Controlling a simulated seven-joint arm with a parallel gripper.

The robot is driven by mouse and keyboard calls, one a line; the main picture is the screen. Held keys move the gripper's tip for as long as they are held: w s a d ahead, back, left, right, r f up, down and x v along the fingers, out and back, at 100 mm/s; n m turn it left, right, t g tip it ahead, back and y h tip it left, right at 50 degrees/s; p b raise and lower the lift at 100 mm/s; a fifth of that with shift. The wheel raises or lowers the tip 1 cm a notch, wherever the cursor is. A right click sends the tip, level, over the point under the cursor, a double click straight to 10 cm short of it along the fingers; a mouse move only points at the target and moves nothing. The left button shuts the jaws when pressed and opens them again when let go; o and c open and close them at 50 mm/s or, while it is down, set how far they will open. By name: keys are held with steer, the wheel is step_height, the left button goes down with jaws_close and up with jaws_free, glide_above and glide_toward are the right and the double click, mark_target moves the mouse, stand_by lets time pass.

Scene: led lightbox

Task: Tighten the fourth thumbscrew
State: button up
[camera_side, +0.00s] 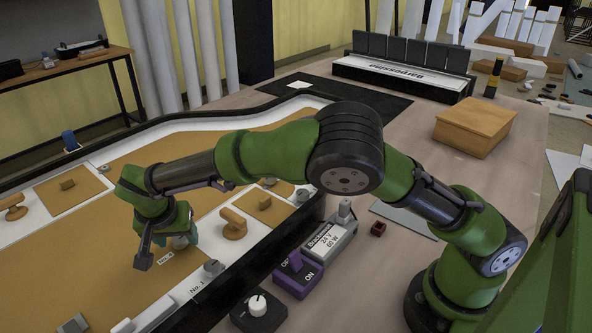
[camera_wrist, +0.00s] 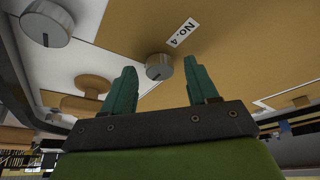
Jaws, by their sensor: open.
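The fourth thumbscrew is a small grey round knob (camera_wrist: 155,72) beside the label "No. 4" (camera_wrist: 182,32) on the tan and white panel in the wrist view. My gripper (camera_wrist: 160,66) is open, its two teal fingertips apart on either side of the knob in that view. I cannot tell whether they touch it. In the side view my gripper (camera_side: 181,232) points down at the panel beside the "No. 4" label (camera_side: 165,256), and it mostly hides the thumbscrew there. Another thumbscrew (camera_side: 213,267) stands by the label "No. 1" (camera_side: 197,286).
The white-framed lightbox (camera_side: 225,198) has raised tan knobs, such as one (camera_side: 233,224) near my gripper. A larger grey knob (camera_wrist: 47,24) shows in the wrist view. A purple switch (camera_side: 298,272), a power supply (camera_side: 328,238) and a dial box (camera_side: 258,308) stand beside the lightbox.

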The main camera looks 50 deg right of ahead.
steer(key=v, duration=1.6)
steer(key=shift+r, duration=0.45)
steer(key=s+d+n+t+y, duration=0.2)
steer(key=s+d, duration=0.8)
steer(key=d, duration=0.2)
steer(key=s+d+r+n+t+y, duration=0.1)
steer(key=s+d+n+y, duration=0.1)
steer(key=s+d, duration=0.8)
steer(key=d+y, duration=0.1)
steer(key=d, duration=0.2)
steer(key=shift+s+d+n+t, duration=0.15)
steer(key=shift+s+n+t, duration=0.15)
steer(key=shift+n+t, duration=0.1)
